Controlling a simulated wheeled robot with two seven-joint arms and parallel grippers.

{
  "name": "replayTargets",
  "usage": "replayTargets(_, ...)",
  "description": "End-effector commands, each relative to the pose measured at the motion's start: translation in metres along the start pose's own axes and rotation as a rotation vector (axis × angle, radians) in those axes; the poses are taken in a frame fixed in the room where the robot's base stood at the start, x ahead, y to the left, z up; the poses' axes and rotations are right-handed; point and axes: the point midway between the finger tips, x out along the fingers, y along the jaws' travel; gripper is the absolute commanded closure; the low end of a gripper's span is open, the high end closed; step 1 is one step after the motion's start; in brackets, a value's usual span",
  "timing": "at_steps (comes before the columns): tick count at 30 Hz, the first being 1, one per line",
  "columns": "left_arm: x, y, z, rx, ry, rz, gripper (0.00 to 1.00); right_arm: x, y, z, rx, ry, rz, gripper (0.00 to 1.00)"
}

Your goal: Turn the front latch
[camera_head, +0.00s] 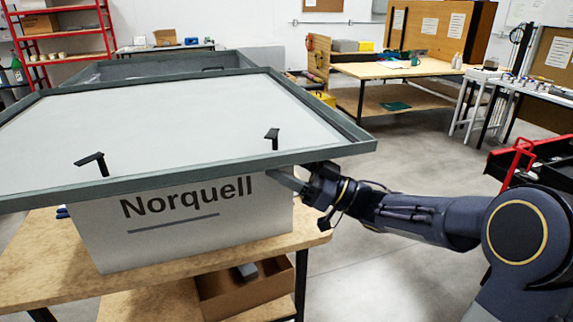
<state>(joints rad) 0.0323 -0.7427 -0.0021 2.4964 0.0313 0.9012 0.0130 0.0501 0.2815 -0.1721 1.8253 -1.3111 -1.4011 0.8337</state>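The white analyser housing (190,234), marked "Norquell", stands on a wooden table under a wide panel with a grey-green rim (200,178). Two black latches stand up along the panel's near edge: one at the left (93,160) and one at the right (272,137). I cannot tell which is the front latch. My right gripper (285,180) reaches in from the right, just below the rim's near right part and beside the housing's upper right corner. It is below the right latch and apart from it. Its fingertips are partly hidden, so its opening is unclear. My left gripper is out of view.
The wooden table (45,262) has a cardboard box (243,291) on its lower shelf. A second grey-green framed unit (165,66) is behind the panel. A workbench (395,72) stands at the back right. A red-handled toolbox (520,160) is at the far right. The floor between is clear.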

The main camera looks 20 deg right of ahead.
Motion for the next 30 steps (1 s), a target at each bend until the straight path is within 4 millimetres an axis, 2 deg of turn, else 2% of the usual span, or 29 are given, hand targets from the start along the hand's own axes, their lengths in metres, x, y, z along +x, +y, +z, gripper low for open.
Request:
replayTargets(2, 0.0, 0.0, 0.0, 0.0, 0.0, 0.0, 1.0, 0.0, 0.0, 0.0, 0.0, 0.0, 0.0, 0.36)
replayTargets(12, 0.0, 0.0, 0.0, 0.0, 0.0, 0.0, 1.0, -0.001, 0.0, 0.0, 0.0, 0.0, 0.0, 0.81)
replayTargets(23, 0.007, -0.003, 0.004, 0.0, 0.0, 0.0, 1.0, -0.001, -0.002, 0.001, -0.023, 0.002, 0.054, 0.81)
replayTargets(30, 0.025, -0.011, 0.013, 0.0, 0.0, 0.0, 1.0, -0.002, -0.007, 0.004, -0.082, 0.003, 0.2, 0.81)
